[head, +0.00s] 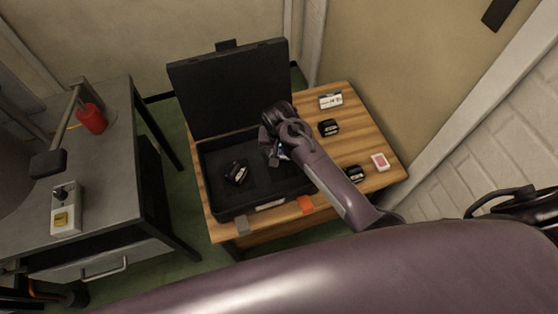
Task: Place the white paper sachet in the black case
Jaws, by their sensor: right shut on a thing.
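The open black case (209,182) sits on the wooden table with its lid raised at the back. My right gripper (274,154) is over the right part of the case's open base. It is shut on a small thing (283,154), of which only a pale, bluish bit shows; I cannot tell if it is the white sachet. A flat white printed packet (331,100), possibly a paper sachet, lies on the table at the back right. A small black item (235,172) lies inside the case at the left. My left gripper is not in view.
On the wooden table (368,133), right of the case, are two small black items (328,127) (354,173) and a white-and-pink packet (380,162). An orange piece (306,204) is at the front edge. A grey bench (105,190) stands left.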

